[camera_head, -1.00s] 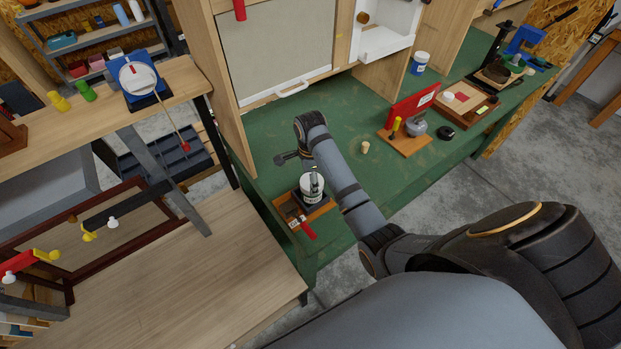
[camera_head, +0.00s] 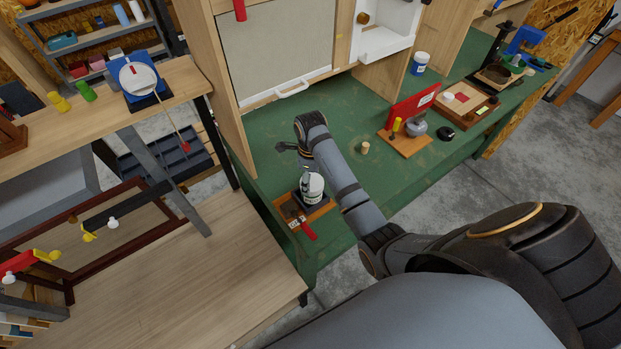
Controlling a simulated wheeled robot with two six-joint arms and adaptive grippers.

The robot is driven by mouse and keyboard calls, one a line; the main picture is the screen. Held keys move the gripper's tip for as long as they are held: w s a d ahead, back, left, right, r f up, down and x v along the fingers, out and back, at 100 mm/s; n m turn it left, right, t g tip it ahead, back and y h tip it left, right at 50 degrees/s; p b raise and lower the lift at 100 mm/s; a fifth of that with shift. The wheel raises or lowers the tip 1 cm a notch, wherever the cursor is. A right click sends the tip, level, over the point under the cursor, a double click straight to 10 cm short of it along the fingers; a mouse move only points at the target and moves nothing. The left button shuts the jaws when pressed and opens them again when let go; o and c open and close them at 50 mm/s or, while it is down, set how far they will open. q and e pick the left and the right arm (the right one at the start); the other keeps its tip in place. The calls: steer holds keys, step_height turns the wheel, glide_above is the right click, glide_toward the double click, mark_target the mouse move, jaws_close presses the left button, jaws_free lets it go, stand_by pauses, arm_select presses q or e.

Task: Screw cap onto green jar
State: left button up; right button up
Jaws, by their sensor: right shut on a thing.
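A small white jar-like container (camera_head: 312,188) with a dark band stands upright in a dark holder on a small wooden tray (camera_head: 322,211) at the bench's near left corner. I see no clear green on it at this size. My right gripper (camera_head: 306,172) reaches down over its top from the wrist above and is shut on the pale cap there. The fingers are small and partly hide the cap, so I cannot tell how the cap sits on the rim. My left gripper is not in view.
A red-handled tool (camera_head: 307,229) lies at the tray's front. On the green bench (camera_head: 385,190) stand a small wooden peg (camera_head: 365,147), a red board (camera_head: 411,107) and a blue-white tub (camera_head: 419,63). A tall wooden cabinet side rises left of my gripper.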

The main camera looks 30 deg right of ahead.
steer(key=o, duration=1.3)
